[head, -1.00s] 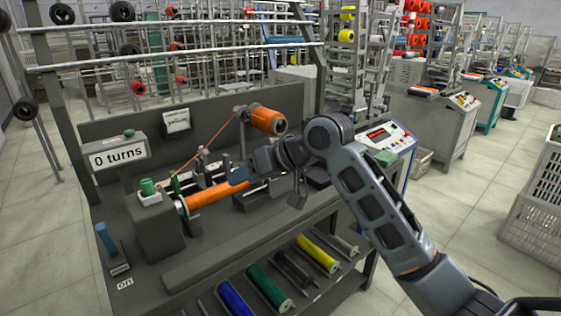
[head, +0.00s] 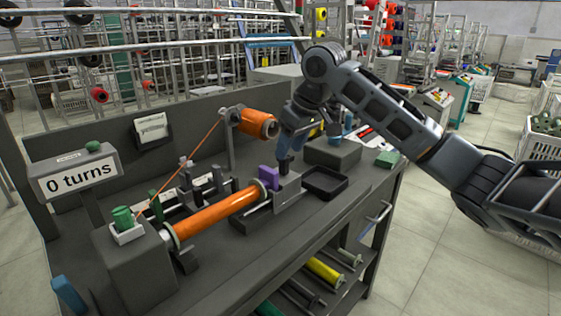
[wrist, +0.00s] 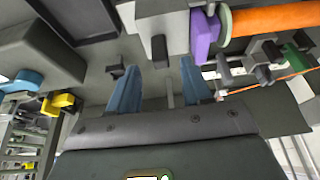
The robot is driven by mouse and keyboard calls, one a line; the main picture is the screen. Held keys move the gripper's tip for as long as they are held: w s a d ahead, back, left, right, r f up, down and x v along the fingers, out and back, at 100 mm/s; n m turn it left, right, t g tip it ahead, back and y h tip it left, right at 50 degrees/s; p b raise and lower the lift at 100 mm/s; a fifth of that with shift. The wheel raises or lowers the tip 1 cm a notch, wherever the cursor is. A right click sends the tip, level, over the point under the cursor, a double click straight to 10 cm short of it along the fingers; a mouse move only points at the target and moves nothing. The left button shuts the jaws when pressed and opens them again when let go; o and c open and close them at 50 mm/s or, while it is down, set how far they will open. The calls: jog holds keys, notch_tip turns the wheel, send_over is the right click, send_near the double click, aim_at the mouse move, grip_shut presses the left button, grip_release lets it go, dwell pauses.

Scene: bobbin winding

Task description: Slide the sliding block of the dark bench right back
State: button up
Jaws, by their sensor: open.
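The sliding block (head: 288,190) is a light grey block on a rail of the dark bench (head: 221,264). A purple piece (head: 268,177) sits at its left side, against the right end of the orange bobbin (head: 215,212). In the wrist view the grey block (wrist: 162,18) carries a dark upright knob (wrist: 158,50), with the purple piece (wrist: 204,35) beside it. My gripper (head: 285,160) is pointed down at the block. In the wrist view my gripper (wrist: 157,75) is open, its blue fingers apart on either side of the knob's line. Contact cannot be told.
An orange supply spool (head: 258,123) on a post stands behind the block, its thread running left. A dark open tray (head: 324,183) and a grey box (head: 332,153) lie to the right. A sign (head: 77,181) reads "0 turns". Colored rolls lie on the shelf below.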

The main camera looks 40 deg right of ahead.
jog(key=shift+x, duration=2.8)
jog(key=shift+c, duration=0.3)
grip_shut()
jog(key=shift+r, duration=0.1)
